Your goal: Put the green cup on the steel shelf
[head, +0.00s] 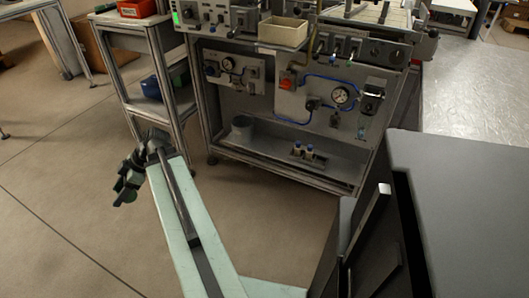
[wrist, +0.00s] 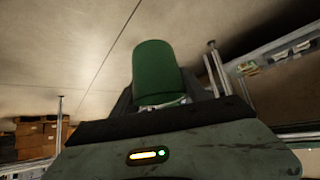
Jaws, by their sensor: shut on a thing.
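The green cup (wrist: 158,72) fills the middle of the wrist view, its rounded green side towards the camera. My gripper (wrist: 160,102) is shut on it, the dark jaws at its lower part. In the head view my gripper (head: 128,182) hangs over open floor at the left, at the end of my pale arm; the cup is hard to make out there. A steel shelf (head: 265,146) runs low across the machine frame, to the right of my gripper and apart from it. A grey cylinder and a small fitting with blue tops stand on it.
A metal trolley (head: 158,108) with a blue item on its lower shelf and a red bin (head: 137,8) on top stands just behind my gripper. Hoses and gauges fill the panel (head: 320,98) above the steel shelf. The floor (head: 60,190) at left is clear.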

